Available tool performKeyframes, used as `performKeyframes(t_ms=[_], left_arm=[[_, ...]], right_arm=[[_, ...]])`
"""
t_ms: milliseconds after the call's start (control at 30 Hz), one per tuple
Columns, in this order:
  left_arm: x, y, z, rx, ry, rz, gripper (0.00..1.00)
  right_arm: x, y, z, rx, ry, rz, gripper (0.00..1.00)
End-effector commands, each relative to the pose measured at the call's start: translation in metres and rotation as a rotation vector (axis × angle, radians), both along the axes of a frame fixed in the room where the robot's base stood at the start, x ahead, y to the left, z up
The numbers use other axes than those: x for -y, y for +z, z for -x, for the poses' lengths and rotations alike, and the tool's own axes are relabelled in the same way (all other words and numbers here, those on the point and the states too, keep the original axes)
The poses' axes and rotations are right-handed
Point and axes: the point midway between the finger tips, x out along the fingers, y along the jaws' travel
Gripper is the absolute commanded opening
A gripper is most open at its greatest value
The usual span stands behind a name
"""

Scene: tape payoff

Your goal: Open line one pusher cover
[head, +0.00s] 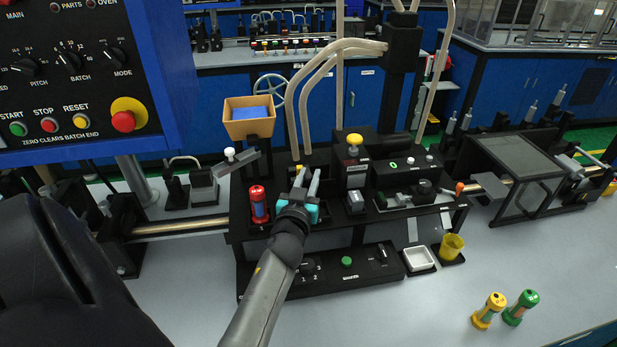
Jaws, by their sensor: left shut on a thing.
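My left gripper (305,182) reaches up from the bottom of the head view to the black station (346,222) in the middle. Its grey fingers point away from me, beside a small yellow-topped part (296,168). They are shut on a small part of the station, which the gripper mostly hides. I cannot tell whether this part belongs to the pusher cover, and no label in view marks that cover. A dark, flat framed panel (512,160) lies on another machine at the right. My right gripper is not in view.
A red cylinder (259,205) stands just left of my gripper. A yellow-knobbed post (354,150) and a tan bin (249,116) rise behind. A control panel (80,75) fills the upper left.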

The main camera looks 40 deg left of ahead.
Motion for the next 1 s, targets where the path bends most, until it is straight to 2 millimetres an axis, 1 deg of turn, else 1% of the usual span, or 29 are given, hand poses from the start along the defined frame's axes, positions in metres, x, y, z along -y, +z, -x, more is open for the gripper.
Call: performKeyframes(t_ms=[833, 1000], left_arm=[[-0.001, 0.001, 0.000, 0.002, 0.001, -0.001, 0.00], [0.009, 0.000, -0.012, 0.005, 0.003, 0.003, 0.00]], right_arm=[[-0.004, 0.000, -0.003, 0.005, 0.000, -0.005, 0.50], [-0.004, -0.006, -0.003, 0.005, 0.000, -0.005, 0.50]])
